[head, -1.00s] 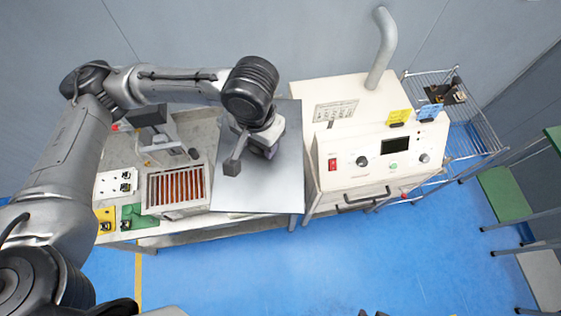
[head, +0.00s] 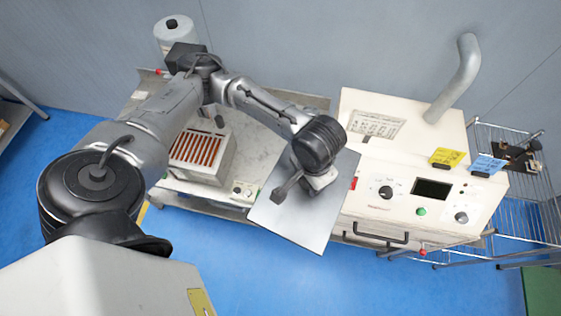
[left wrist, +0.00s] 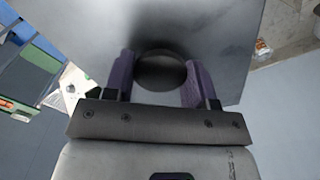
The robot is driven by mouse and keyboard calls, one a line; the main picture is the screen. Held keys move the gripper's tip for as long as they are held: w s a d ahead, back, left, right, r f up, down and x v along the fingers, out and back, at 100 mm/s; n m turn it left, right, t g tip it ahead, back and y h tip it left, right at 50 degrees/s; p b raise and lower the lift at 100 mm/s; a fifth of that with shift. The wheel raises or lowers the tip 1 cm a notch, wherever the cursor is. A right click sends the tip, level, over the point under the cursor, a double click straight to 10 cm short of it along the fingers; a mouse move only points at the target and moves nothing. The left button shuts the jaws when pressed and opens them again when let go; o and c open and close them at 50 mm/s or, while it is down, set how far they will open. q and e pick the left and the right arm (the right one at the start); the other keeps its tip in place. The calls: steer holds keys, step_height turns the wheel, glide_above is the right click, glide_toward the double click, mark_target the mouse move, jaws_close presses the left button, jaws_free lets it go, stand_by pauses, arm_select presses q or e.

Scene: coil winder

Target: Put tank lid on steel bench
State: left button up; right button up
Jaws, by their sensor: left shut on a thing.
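The tank lid is a flat grey square plate (head: 298,228) with a round dark knob (left wrist: 160,72) in its middle. My left gripper (left wrist: 159,84) is shut on this knob, one purple finger on each side. In the head view my wrist covers the knob and the fingertips. The plate hangs tilted in the picture, over the right front part of a pale grey bench (head: 258,152), which looks like the steel bench, and overlaps the left edge of the white machine. How far it is above the bench I cannot tell. My right gripper is not in view.
A box with copper-coloured slats (head: 196,150) stands on the bench at left, with a small white control box (head: 243,190) nearby. The white machine (head: 390,150) with knobs and a pipe stands at right. A wire rack (head: 525,200) is beyond it. Blue floor lies in front.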

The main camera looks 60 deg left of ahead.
arm_select(q)
steer(key=a+f+n+b, duration=0.1)
steer(key=a+f+b, duration=0.3)
steer(key=f, duration=0.6)
steer(key=a+f+n+b, duration=0.2)
steer(key=f+b, duration=0.5)
steer(key=f, duration=0.2)
steer(key=a+f+n+b, duration=0.1)
steer(key=a+f+b, duration=0.3)
steer(key=f, duration=0.6)
steer(key=w+a+f+m+b, duration=0.2)
steer(key=w+a+f+m, duration=0.1)
steer(key=a+m, duration=0.35)
steer(key=w+a+f+m+b, duration=0.2)
steer(key=w+a+f+m, duration=0.15)
steer(key=a+m, duration=0.35)
steer(key=w+a+f+m+b, duration=0.2)
steer(key=w+a+m, duration=0.2)
steer(key=a+m, duration=0.3)
steer(key=shift+n, duration=0.65)
steer(key=f, duration=0.2)
steer(key=a+f, duration=0.1)
steer(key=f, duration=0.1)
steer(key=shift+s+f, duration=0.1)
steer(key=shift+f, duration=0.25)
steer(key=shift+f+b, duration=0.35)
steer(key=shift+f, duration=0.55)
steer(key=shift+f+b, duration=0.3)
steer(key=shift+f, duration=1.2)
